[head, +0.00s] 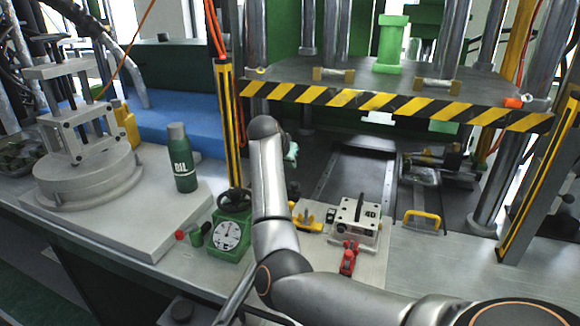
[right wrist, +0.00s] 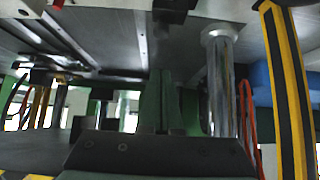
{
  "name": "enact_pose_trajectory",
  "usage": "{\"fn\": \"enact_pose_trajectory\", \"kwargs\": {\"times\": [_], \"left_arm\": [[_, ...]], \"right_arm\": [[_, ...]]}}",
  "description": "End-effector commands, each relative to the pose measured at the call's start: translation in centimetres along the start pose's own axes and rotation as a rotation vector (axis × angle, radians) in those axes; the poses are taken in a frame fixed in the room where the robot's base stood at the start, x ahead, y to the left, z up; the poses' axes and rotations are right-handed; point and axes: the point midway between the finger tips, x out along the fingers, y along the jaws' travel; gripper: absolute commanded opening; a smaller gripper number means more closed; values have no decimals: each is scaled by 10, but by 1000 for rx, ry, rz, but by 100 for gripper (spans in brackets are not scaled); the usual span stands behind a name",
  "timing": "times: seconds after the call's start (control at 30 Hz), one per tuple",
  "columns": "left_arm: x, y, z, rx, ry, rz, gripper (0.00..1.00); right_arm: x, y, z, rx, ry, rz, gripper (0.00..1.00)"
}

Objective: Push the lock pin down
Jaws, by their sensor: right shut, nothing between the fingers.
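A pale metal block (head: 355,221) stands on the bench front right of centre, with a small dark upright pin (head: 358,207) on its top. I cannot tell for sure whether this is the lock pin. My right arm rises from the lower right, and its wrist is left of and beyond the block, near the press opening. In the right wrist view, my right gripper (right wrist: 163,100) is shut and empty, apart from the block, which does not show there. In the head view its fingers are mostly hidden behind the wrist. My left gripper is not in view.
A striped press plate (head: 400,101) hangs over the opening. A green dial gauge (head: 229,236), a green bottle (head: 182,160) and a red clamp-like part (head: 349,258) stand near the arm. A yellow handle (head: 423,218) is right of the block. A chrome column (right wrist: 221,85) is close to the gripper.

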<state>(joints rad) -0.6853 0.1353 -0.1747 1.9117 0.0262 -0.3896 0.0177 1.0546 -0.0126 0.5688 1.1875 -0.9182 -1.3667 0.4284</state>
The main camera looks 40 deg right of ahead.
Motion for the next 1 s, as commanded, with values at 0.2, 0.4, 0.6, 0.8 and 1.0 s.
{"fn": "enact_pose_trajectory", "kwargs": {"times": [0.2, 0.4, 0.6, 0.8, 1.0], "left_arm": [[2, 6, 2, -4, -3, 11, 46], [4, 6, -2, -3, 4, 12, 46], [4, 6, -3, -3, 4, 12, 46], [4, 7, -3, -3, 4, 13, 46], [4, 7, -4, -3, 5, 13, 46]], "right_arm": [[-46, 0, 1, 3, 1, -1, 0], [-69, 0, 1, 2, 1, 1, 0], [-74, 0, 0, 1, 1, 1, 0], [-74, 0, 0, 1, 0, 1, 0], [-74, 0, 0, 1, 0, 1, 0]]}}
